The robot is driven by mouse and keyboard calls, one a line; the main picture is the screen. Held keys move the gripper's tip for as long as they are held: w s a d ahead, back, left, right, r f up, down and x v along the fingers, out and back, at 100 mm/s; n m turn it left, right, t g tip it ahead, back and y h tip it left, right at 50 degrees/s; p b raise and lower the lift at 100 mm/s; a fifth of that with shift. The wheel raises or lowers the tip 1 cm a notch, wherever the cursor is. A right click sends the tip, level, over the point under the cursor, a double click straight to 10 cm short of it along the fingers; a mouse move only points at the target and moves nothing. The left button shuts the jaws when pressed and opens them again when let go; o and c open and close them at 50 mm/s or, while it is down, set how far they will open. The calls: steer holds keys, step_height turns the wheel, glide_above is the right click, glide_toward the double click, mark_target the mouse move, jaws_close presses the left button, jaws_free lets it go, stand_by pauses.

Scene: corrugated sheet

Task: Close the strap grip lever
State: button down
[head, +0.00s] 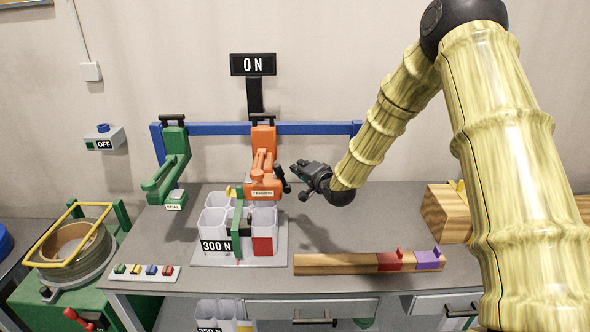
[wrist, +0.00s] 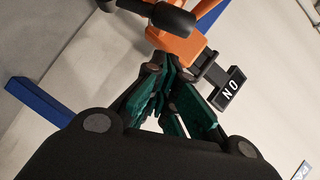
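The orange tensioner (head: 262,170), labelled TENSION, hangs from the blue rail over a bundle of white tubes (head: 214,218). A green strap (head: 238,225) runs down the front of the bundle. A black-ended lever (head: 282,178) sticks out at the tensioner's right side; I cannot tell for certain whether this is the grip lever. My gripper (head: 297,171) is just right of it, apart from it. In the wrist view my teal-padded fingers (wrist: 163,75) converge at the tips with nothing seen between them. The orange tensioner (wrist: 180,45) and a black handle (wrist: 172,19) lie beyond.
A green SEAL tool (head: 174,155) hangs at left on the blue rail (head: 325,128). An ON sign (head: 253,65) stands above. Coloured buttons (head: 142,272), a wooden bar (head: 335,263) and a wooden block (head: 445,212) are on the grey bench (head: 350,225).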

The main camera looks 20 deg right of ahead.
steer(key=b+v, duration=0.3)
steer(key=v, duration=0.7)
steer(key=shift+s+d+b, duration=0.25)
steer(key=shift+b, duration=0.1)
steer(key=shift+f, duration=0.1)
